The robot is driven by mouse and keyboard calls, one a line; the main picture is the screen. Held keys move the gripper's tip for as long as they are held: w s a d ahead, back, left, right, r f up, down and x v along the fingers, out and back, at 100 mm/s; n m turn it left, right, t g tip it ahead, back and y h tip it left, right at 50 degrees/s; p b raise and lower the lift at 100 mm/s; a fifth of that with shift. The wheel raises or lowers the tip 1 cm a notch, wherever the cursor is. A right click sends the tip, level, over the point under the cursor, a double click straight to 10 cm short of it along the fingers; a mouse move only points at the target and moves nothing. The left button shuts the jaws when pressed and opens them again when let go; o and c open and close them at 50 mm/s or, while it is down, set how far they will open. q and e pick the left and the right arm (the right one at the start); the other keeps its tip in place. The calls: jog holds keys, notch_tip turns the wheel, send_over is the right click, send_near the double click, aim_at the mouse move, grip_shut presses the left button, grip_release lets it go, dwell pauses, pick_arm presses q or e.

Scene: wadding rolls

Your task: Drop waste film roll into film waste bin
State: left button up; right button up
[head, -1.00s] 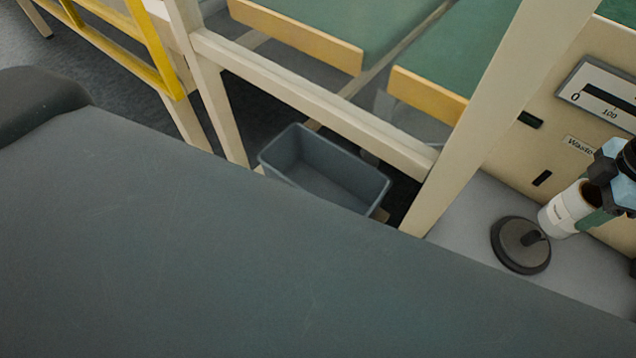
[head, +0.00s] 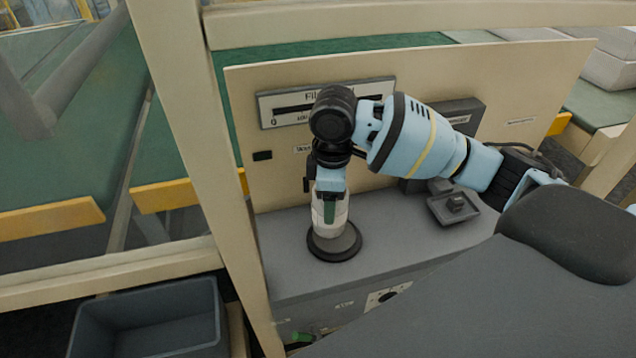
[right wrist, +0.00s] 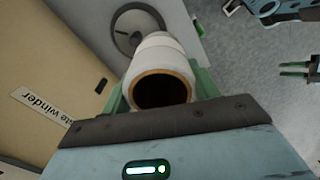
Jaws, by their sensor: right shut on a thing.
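My right gripper (head: 330,200) is shut on the white film roll (head: 342,216), which has a hollow brown cardboard core. In the right wrist view the roll (right wrist: 163,72) sits between the green fingers, its open end towards the camera. The dark round winder disc (head: 334,243) is behind the roll, and its short peg shows clear of the roll in the right wrist view. The grey-blue open bin (head: 150,318) stands low at the lower left, its visible inside empty. The green fingers of my left gripper (right wrist: 298,70) show at the right edge of the right wrist view, apart and empty.
A beige panel (head: 235,120) with a scale and labels stands behind the grey winder top (head: 285,235). A cream frame post (head: 190,140) stands between winder and bin, with a cream rail (head: 100,275) behind the bin. A small dark block (head: 453,207) sits right of the disc.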

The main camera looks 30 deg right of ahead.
jog(key=s+a+m, duration=0.4)
jog(key=s+m, duration=0.2)
jog(key=m, duration=0.5)
jog(key=shift+s+a, duration=0.25)
jog(key=shift+s, duration=0.15)
jog(key=shift+a, duration=0.1)
